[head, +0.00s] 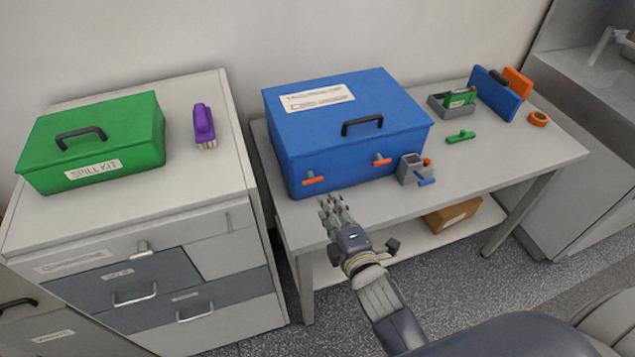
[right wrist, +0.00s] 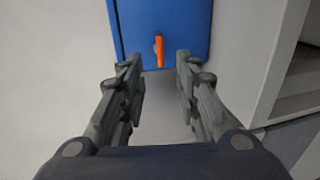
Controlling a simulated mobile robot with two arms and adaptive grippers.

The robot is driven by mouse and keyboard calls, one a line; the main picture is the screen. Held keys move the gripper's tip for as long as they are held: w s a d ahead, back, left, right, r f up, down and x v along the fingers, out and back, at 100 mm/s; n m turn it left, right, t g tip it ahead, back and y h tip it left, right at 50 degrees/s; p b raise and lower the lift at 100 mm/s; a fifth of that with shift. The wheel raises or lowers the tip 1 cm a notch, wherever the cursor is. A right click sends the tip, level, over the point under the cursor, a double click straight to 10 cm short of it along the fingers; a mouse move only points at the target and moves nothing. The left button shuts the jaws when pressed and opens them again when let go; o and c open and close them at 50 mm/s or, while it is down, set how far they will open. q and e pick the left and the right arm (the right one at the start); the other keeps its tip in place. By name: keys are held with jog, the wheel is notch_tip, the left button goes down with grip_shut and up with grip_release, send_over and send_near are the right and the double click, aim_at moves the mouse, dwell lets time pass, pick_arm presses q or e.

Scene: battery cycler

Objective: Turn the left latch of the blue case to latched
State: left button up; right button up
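The blue case (head: 340,125) stands closed on the grey table, a black handle on its lid. Its left latch (head: 313,180) is an orange bar on the front face, lying roughly level in the head view. The right latch (head: 382,162) is a similar orange bar. My right gripper (head: 334,208) is in front of the case's left part, just below and right of the left latch. In the right wrist view, my right gripper (right wrist: 158,68) is open and empty, with an orange latch (right wrist: 160,51) ahead of the gap between its fingers, apart from them. My left gripper is out of view.
A grey holder (head: 408,170) with small orange and blue parts stands by the case's right front corner. A green tool (head: 460,137) and a grey bin (head: 438,106) lie farther right. A green spill kit (head: 95,140) and purple brush (head: 204,125) sit on the left cabinet.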

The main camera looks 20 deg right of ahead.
aim_at(314, 182)
jog(key=w, duration=0.3)
jog(key=w+f, duration=0.1)
jog(key=w, duration=0.2)
jog(key=w+f+p, duration=0.1)
jog(key=w, duration=0.2)
jog(key=shift+w+a, duration=0.2)
jog(key=shift+a, duration=0.1)
grip_shut()
